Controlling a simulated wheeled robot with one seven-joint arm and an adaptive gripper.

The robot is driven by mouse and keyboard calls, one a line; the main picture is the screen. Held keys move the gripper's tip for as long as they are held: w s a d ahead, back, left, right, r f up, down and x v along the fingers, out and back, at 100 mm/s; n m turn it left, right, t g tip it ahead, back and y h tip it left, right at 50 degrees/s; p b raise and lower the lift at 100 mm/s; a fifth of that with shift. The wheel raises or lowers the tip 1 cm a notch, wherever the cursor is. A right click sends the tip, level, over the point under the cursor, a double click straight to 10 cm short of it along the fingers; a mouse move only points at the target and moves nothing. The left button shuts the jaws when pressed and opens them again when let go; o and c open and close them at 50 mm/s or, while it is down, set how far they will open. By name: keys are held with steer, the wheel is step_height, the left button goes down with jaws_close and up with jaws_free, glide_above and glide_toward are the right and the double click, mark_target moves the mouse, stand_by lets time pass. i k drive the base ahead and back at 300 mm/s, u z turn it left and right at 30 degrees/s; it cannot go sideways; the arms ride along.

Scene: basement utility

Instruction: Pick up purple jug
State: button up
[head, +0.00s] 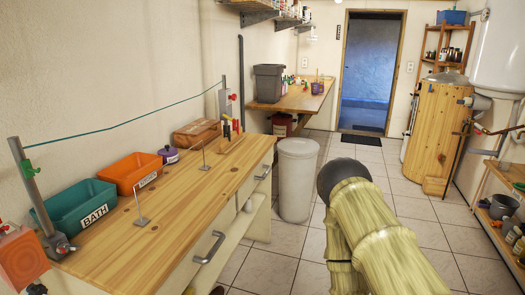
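A small purple lidded vessel (168,155) sits on the wooden counter (185,200) at the left, just behind the orange bin. A second small purple container (317,88) stands on the far wooden worktop (290,99). Both are too small to tell which one is the jug. Part of my arm shows at the lower right, in a yellowish cover with a dark round joint. My gripper is not in view.
Thin metal stands rise from the counter. A pale bin (296,180) stands on the tiled floor.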

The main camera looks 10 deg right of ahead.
mark_target(314, 86)
steer(key=z, duration=0.75)
steer(key=i, duration=1.65)
steer(key=z, duration=0.8)
steer(key=i, duration=3.5)
steer(key=u, duration=0.75)
steer(key=i, duration=1.6)
steer(key=u, duration=0.85)
steer(key=i, duration=0.4)
steer(key=u, duration=0.2)
steer(key=k, duration=0.35)
steer(key=z, duration=0.55)
